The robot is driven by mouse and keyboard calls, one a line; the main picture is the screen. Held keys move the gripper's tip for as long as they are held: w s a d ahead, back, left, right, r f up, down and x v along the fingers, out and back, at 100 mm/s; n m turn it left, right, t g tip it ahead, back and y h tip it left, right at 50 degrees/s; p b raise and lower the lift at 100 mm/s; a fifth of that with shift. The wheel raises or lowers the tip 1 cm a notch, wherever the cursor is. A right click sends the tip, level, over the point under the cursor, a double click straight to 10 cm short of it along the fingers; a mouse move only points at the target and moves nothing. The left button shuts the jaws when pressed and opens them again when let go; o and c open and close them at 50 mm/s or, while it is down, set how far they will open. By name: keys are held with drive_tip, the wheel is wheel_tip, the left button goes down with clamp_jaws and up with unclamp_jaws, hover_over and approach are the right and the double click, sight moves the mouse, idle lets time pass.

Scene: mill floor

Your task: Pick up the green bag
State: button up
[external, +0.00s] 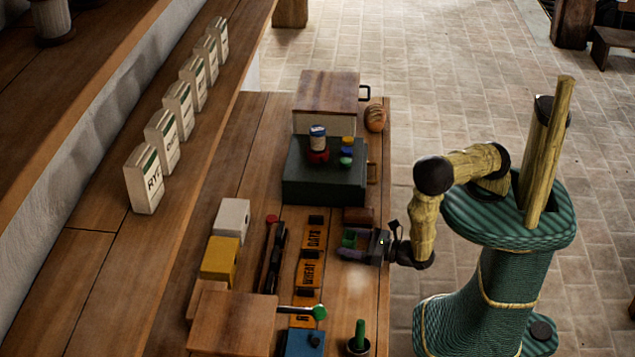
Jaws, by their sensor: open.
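My gripper (352,246) is open, low over the right part of the wooden table, pointing left. A small green and purple patch shows between and behind its fingers; I cannot tell what it is or whether the fingers touch it. A small green rounded item (346,161) sits on the dark green box (325,190) farther back, in line with a blue one (347,151) and a yellow one (348,140). It may be the green bag, but it is too small to be sure. My gripper is apart from it, nearer the camera.
A red-based jar (318,140) stands on the dark green box. A brown block (358,215) lies just behind my gripper. Orange labelled plates (313,237) lie to its left. A potted cactus (359,338) stands in front. A bread loaf (375,118) and wooden box (328,90) are at the back.

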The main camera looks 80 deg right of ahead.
drive_tip(key=shift+w, duration=0.25)
idle(0.3)
drive_tip(key=c, duration=1.1)
drive_tip(key=shift+r, duration=0.1)
wheel_tip(320, 180, up, 10)
drive_tip(key=shift+f, duration=0.1)
